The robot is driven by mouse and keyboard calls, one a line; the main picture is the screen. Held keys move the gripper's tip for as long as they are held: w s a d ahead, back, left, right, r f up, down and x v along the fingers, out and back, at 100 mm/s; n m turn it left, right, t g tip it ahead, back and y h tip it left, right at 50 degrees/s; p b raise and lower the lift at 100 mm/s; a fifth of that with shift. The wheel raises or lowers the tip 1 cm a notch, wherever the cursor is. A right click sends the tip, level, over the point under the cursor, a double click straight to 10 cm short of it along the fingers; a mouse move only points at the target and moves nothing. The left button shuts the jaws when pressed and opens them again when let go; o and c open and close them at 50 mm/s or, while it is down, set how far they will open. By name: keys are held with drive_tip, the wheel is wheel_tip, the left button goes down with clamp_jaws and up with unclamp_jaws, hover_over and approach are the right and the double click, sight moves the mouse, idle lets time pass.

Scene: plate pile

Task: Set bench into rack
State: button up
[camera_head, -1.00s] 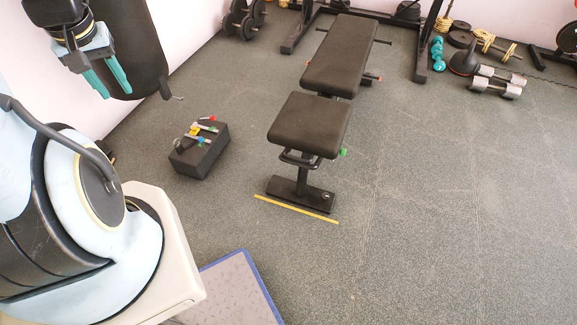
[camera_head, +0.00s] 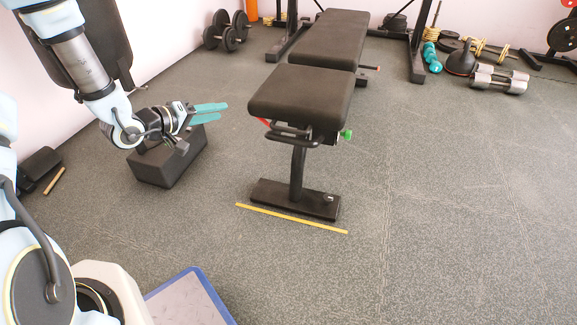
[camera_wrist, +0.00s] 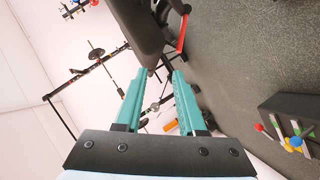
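The black padded bench (camera_head: 300,97) stands on the floor in the middle of the head view, its near foot just behind a yellow floor strip (camera_head: 292,218). It has a black handle under its near end, a green knob at right and a red part at left. The rack (camera_head: 418,45) stands at the bench's far end, its top cut off. My gripper (camera_head: 218,113) is left of the bench, pointing right, apart from it. In the wrist view its teal fingers (camera_wrist: 158,88) are parted and empty. The bench's dark underside (camera_wrist: 137,28) and red lever (camera_wrist: 183,33) show beyond them.
A black block (camera_head: 170,168) stands below my gripper; coloured-knob pieces (camera_wrist: 278,138) show beside it in the wrist view. Dumbbells (camera_head: 230,30) lie at back left; chrome dumbbells (camera_head: 500,80) and a kettlebell (camera_head: 461,60) at right. A blue-edged mat (camera_head: 212,290) lies in front. Right floor is clear.

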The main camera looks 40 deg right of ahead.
sight(285, 140)
drive_tip(key=s+d+f+g+h+b, duration=0.4)
drive_tip(key=s+f+g+h+b, duration=0.15)
drive_tip(key=s+f+b, duration=0.45)
drive_tip(key=shift+g+y, duration=0.35)
drive_tip(key=shift+g, duration=0.2)
drive_tip(key=b+x, duration=0.1)
drive_tip(key=x, duration=0.2)
drive_tip(key=b+x, duration=0.1)
drive_tip(key=x, duration=0.2)
drive_tip(key=b+x, duration=0.1)
drive_tip(key=x, duration=0.2)
drive_tip(key=shift+s+d+f, duration=0.3)
drive_tip(key=shift+d+f, duration=0.05)
drive_tip(key=shift+s+d+r+n, duration=0.1)
drive_tip(key=shift+d+r+n, duration=0.15)
drive_tip(key=shift+d, duration=0.35)
drive_tip(key=shift+c, duration=0.3)
clamp_jaws()
